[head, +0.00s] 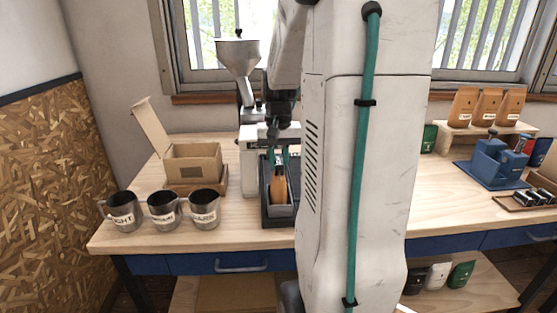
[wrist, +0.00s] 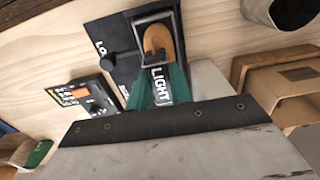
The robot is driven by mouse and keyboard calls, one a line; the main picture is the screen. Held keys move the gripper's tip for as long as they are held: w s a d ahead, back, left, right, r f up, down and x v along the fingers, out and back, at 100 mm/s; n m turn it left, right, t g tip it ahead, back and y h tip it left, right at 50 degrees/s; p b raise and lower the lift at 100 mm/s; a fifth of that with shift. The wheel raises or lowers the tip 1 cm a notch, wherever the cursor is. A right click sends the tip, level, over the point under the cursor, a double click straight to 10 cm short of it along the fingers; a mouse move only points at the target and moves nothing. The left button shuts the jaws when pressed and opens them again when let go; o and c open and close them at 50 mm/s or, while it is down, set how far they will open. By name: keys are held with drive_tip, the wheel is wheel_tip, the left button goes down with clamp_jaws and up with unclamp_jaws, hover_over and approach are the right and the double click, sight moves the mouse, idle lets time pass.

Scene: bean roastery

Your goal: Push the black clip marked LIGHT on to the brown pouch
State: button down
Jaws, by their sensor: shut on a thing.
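The brown pouch (head: 279,188) stands upright in a dark holder (head: 265,215) near the middle of the bench. In the wrist view the pouch (wrist: 158,40) shows inside the holder's frame. My gripper (head: 279,157) is above the pouch, with green fingers pointing down. In the wrist view my gripper (wrist: 160,88) is shut on the black clip (wrist: 159,84), whose white label reads LIGHT. The clip lies at the near edge of the pouch in that view. I cannot tell whether it touches the pouch or sits over its top edge.
Several labelled dark mugs (head: 162,208) stand at the front left, before an open cardboard box (head: 192,163). A machine with a metal funnel (head: 238,55) is behind the holder. A blue device (head: 492,162) and a tray of dark clips (head: 525,200) are at the right.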

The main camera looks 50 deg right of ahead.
drive_tip(key=c, duration=0.7)
unclamp_jaws()
drive_tip(key=shift+r, duration=0.1)
drive_tip(key=shift+r, duration=3.4)
drive_tip(key=shift+s+a+f+n, duration=0.15)
drive_tip(key=shift+s+a+f, duration=0.3)
drive_tip(key=shift+a, duration=0.1)
drive_tip(key=shift+s+a+f+n, duration=0.15)
drive_tip(key=shift+s+a+f, duration=0.2)
drive_tip(key=shift+a, duration=0.2)
drive_tip(key=s+a+n, duration=0.4)
drive_tip(key=s+a, duration=0.1)
drive_tip(key=a, duration=0.9)
drive_tip(key=s+a+n+t, duration=0.1)
drive_tip(key=s+a+n, duration=0.4)
drive_tip(key=a, duration=0.9)
drive_tip(key=shift+s+r, duration=0.15)
drive_tip(key=shift+s, duration=0.25)
